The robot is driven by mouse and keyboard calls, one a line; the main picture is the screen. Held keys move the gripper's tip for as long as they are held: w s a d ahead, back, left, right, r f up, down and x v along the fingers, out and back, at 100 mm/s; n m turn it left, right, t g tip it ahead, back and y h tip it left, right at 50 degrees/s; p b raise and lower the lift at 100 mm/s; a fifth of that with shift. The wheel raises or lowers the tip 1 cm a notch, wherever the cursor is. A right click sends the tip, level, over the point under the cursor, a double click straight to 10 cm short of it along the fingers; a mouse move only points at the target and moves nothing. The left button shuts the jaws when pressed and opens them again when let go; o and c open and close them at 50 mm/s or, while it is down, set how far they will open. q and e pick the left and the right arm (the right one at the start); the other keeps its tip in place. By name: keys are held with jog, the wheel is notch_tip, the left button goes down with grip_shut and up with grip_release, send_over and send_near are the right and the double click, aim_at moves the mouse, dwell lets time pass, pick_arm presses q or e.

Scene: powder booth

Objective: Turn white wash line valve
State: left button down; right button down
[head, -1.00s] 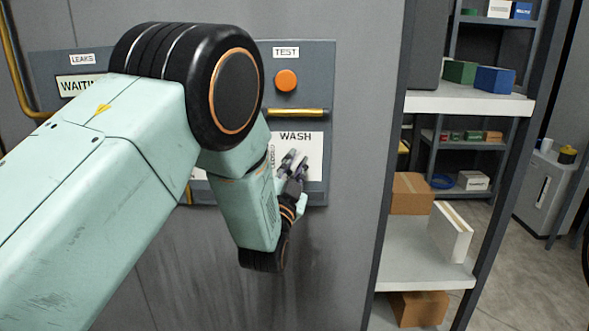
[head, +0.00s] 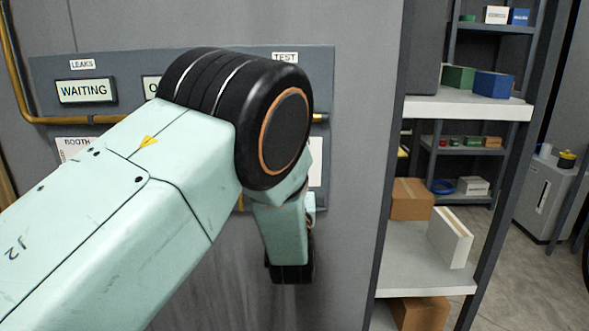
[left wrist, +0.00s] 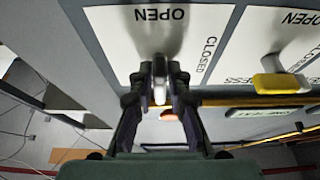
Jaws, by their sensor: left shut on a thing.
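In the left wrist view, which shows the panel upside down, the white valve handle (left wrist: 160,90) stands in front of a white placard (left wrist: 130,40) marked OPEN and CLOSED. My left gripper (left wrist: 160,82) is shut on this handle, one finger on each side. The handle runs roughly along the gripper's own direction. In the head view my left arm covers the gripper, the handle and most of the wash placard; only the placard's right edge (head: 315,175) shows. My right gripper is in neither view.
A second valve with a yellow handle (left wrist: 282,83) is close beside the held one. A yellow rail (left wrist: 250,101) runs along the panel. The head view shows a lit WAITING display (head: 86,91) and a shelf rack (head: 455,106) to the right of the panel.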

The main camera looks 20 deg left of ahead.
pick_arm(q)
jog(key=shift+r, duration=0.3)
jog(key=c, duration=1.7)
grip_release()
jog(key=o, duration=0.3)
jog(key=shift+f, duration=0.2)
